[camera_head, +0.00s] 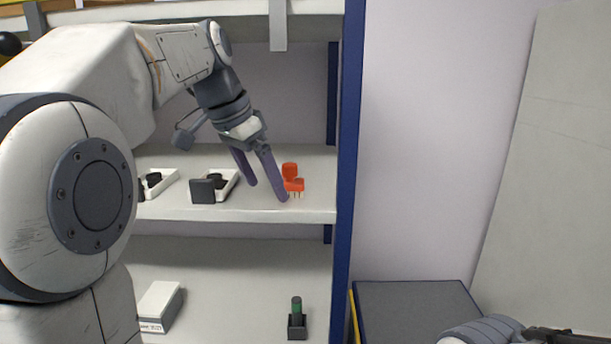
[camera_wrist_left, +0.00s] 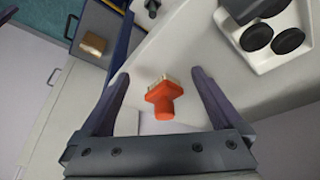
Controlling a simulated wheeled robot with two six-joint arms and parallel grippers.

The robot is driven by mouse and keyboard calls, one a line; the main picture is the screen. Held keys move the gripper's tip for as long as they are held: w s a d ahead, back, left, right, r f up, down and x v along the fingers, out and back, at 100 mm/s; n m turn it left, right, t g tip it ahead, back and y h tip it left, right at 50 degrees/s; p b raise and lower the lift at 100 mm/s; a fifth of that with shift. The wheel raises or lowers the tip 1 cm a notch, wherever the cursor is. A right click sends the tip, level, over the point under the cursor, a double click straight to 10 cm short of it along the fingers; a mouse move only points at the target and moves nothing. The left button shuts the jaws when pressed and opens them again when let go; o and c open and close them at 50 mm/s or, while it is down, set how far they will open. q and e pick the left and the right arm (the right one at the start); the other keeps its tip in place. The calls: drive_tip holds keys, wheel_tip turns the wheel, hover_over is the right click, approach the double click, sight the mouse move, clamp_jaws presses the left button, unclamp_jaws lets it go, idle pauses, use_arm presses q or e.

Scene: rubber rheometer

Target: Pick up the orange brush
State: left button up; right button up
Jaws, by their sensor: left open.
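The orange brush (camera_head: 293,179) stands on the upper white shelf near its right end, with its bristles down. In the left wrist view the brush (camera_wrist_left: 163,101) lies between the two fingers, with clear gaps on both sides. My left gripper (camera_head: 266,190) is open and empty, pointing down just left of the brush in the head view; it also shows in the left wrist view (camera_wrist_left: 159,82). One fingertip overlaps the brush's left edge in the head view. Part of my right arm shows at the bottom right of the head view, and whether its gripper is open is unclear.
White trays (camera_head: 228,187) with black round parts sit left of the brush on the shelf. A blue post (camera_head: 348,150) bounds the shelf on the right. The lower shelf holds a white box (camera_head: 160,306) and a green-topped item in a dark holder (camera_head: 297,322).

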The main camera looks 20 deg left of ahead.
sight(286, 166)
use_arm(q)
drive_tip(key=shift+w+d+r+p, duration=0.15)
drive_tip(key=shift+w+d+p, duration=0.3)
drive_tip(key=shift+w, duration=0.5)
drive_tip(key=w+d, duration=0.1)
drive_tip(key=w+d+f+p, duration=0.1)
drive_tip(key=w, duration=0.1)
drive_tip(key=shift+w+d, duration=0.1)
drive_tip(key=shift+w, duration=0.1)
drive_tip(key=shift+f, duration=0.2)
drive_tip(key=c, duration=1.2)
drive_tip(key=shift+r, duration=0.2)
